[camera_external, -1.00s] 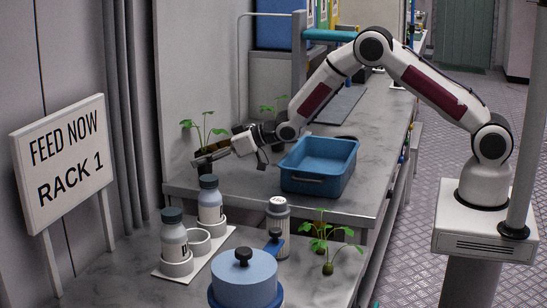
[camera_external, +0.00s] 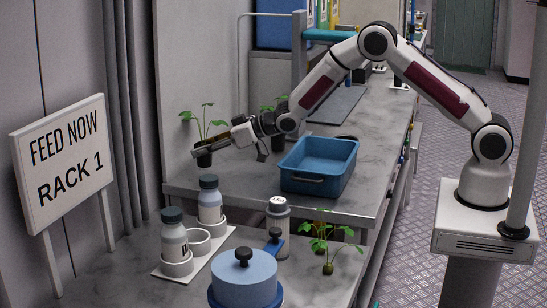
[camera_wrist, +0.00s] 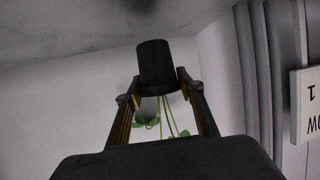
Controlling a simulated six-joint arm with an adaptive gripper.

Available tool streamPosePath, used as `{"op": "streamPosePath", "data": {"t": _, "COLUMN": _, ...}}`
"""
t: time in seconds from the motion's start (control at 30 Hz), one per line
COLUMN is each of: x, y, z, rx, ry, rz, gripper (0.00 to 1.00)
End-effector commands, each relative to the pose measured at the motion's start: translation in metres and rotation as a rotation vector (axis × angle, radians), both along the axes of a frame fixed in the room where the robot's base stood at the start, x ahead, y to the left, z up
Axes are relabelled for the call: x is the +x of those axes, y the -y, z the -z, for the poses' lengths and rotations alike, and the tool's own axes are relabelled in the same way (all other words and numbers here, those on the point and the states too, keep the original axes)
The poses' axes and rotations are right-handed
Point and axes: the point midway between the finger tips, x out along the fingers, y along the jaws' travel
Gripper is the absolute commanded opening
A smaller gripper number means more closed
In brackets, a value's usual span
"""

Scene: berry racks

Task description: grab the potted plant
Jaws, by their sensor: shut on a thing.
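The potted plant has a dark pot (camera_external: 204,158) and thin green stems with leaves (camera_external: 203,122). It is at the left back of the grey bench in the external view. My gripper (camera_external: 203,152) is at the pot, with its fingers closed on it. In the wrist view the black pot (camera_wrist: 156,66) sits between the two fingertips of my gripper (camera_wrist: 155,90), with the image upside down and green leaves (camera_wrist: 148,121) hanging below it. Whether the pot's base touches the bench is hard to tell.
A blue bin (camera_external: 318,166) stands on the bench right of my gripper. Another plant (camera_external: 277,107) is behind my wrist. Bottles (camera_external: 210,200) in a white holder, a blue round container (camera_external: 245,280) and seedlings (camera_external: 323,237) are on the front bench. A wall stands behind the plant.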

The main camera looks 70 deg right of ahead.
Motion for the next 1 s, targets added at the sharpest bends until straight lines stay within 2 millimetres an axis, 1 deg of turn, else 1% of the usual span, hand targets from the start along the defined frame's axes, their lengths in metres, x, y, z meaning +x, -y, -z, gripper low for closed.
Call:
{"op": "streamPosePath", "data": {"t": 0.03, "x": 0.001, "y": 0.0, "z": -0.01, "rx": 0.001, "ry": 0.005, "rz": 0.0, "gripper": 0.15}}
{"op": "streamPosePath", "data": {"t": 0.2, "x": 0.001, "y": 0.0, "z": -0.034, "rx": 0.001, "ry": 0.005, "rz": 0.0, "gripper": 0.15}}
{"op": "streamPosePath", "data": {"t": 0.3, "x": 0.001, "y": 0.0, "z": -0.049, "rx": 0.001, "ry": 0.005, "rz": 0.0, "gripper": 0.15}}
{"op": "streamPosePath", "data": {"t": 0.43, "x": 0.001, "y": 0.0, "z": -0.064, "rx": 0.001, "ry": 0.004, "rz": -0.001, "gripper": 0.15}}
{"op": "streamPosePath", "data": {"t": 0.63, "x": 0.0, "y": 0.0, "z": -0.074, "rx": 0.0, "ry": 0.001, "rz": 0.0, "gripper": 0.15}}
{"op": "streamPosePath", "data": {"t": 1.0, "x": 0.0, "y": 0.0, "z": -0.075, "rx": 0.001, "ry": 0.001, "rz": 0.0, "gripper": 0.15}}
